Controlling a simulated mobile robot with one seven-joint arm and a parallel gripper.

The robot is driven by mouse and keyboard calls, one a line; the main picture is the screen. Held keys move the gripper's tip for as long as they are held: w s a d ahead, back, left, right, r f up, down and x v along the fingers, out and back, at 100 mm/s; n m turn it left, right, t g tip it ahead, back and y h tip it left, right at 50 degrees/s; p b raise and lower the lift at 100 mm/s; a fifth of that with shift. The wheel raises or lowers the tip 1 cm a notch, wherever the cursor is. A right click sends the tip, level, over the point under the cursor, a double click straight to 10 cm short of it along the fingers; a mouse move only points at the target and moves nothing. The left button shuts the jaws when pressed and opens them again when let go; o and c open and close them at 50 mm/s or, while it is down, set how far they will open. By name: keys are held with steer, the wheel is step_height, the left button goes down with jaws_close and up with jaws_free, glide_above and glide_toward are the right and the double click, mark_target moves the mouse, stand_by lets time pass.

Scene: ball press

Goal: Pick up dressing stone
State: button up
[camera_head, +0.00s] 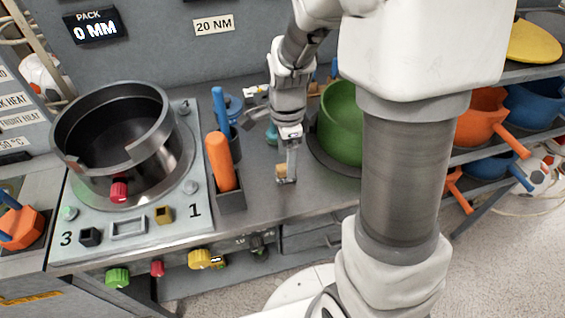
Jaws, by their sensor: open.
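A small tan block (281,171), which looks like the dressing stone, is on the grey bench top near the middle of the view. My gripper (288,178) points down right at the block, and its fingers hide part of it. My gripper is open. The fingertips are small here, so I cannot tell whether they touch the block or stand on both sides of it.
A dark holder (231,201) with an orange-handled tool (220,162) stands close on the left, beside a blue-handled tool (219,104). A green bowl (341,124) is on the right. A round metal press (150,175) fills the left. Shelves of pans (482,112) are at the right.

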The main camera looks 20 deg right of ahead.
mark_target(280, 172)
steer(key=f, duration=0.4)
steer(key=shift+w+f, duration=0.35)
steer(key=shift+f, duration=0.05)
jaws_close()
